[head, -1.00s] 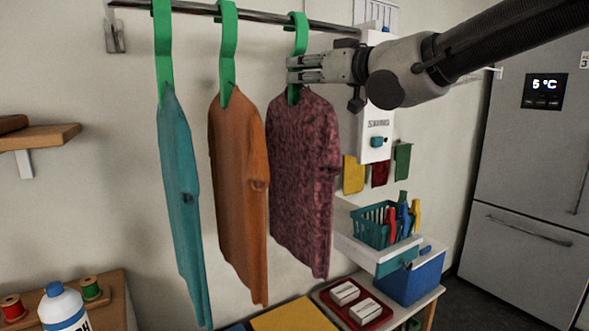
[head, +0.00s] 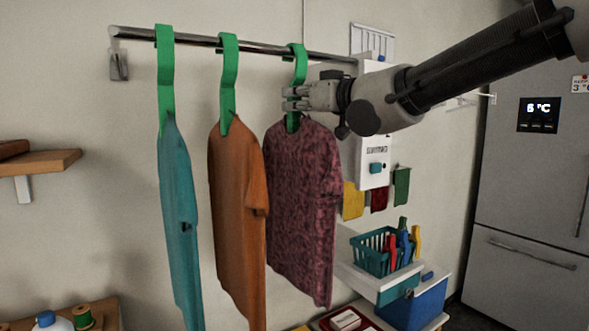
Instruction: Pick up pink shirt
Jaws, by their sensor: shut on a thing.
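The pink, dark-patterned shirt (head: 303,205) hangs on a green hanger (head: 298,62), the rightmost of three on the metal rail (head: 200,40). My gripper (head: 294,98) comes in from the right and is shut on this hanger just above the shirt's collar. The hanger's hook still appears to be over the rail. The fingers partly hide the hanger's neck. I cannot tell whether the fingers touch the shirt itself.
An orange shirt (head: 237,215) and a teal shirt (head: 178,230) hang to the left. A white wall box (head: 375,150) is behind my gripper. A teal basket (head: 372,252) stands lower right, a fridge (head: 530,180) far right. A wooden shelf (head: 45,163) is at left.

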